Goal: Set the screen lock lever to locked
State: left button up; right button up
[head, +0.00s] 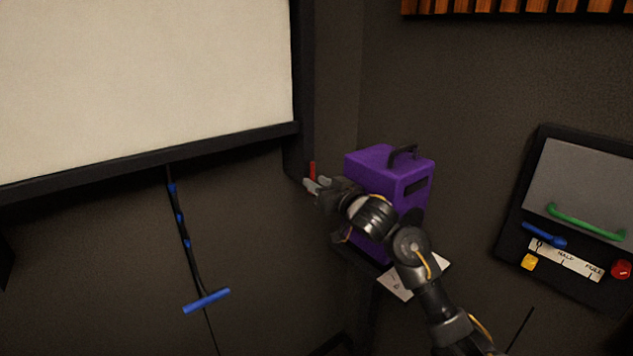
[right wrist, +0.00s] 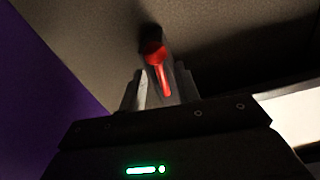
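The red lock lever (head: 312,169) stands roughly upright at the lower right corner of the screen's dark frame. My right gripper (head: 318,185) is at the lever, with its two grey fingers apart. In the right wrist view the red lever (right wrist: 158,65) shows between the fingertips of my right gripper (right wrist: 160,88), its round end farther out and its bar reaching back between them. I cannot tell whether either finger touches it. Any lock markings are not visible. My left gripper is not in view.
A purple box with a black handle (head: 384,163) stands close behind my right forearm. The pale screen (head: 150,70) fills the upper left. A cord with a blue crossbar (head: 206,301) hangs below it. A panel with a green handle (head: 585,222) is at the right.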

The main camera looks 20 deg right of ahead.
jog(key=shift+w+a, duration=0.25)
jog(key=shift+w, duration=0.45)
grip_shut()
